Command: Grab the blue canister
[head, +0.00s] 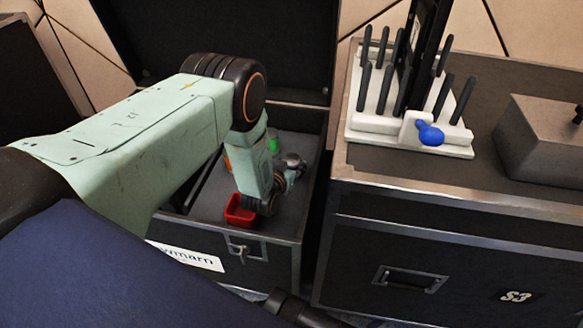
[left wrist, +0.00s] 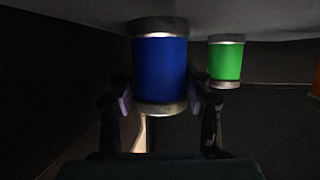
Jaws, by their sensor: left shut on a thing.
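The blue canister (left wrist: 160,68), with metal-coloured ends, fills the middle of the left wrist view. My left gripper (left wrist: 163,98) is shut on it, with one finger on each side. In the head view my left arm reaches down into the open black case (head: 268,237), and the wrist hides the blue canister. A green canister (left wrist: 226,62) stands beside the blue one, apart from the fingers. It also shows in the head view (head: 273,142) behind my wrist. My right gripper is in neither view.
An orange thing (head: 227,158) and a red open container (head: 239,211) are in the case close to my wrist. The case walls surround the arm. A second case (head: 440,220) at right carries a white rack (head: 378,125) with dark pegs and a grey box (head: 545,140).

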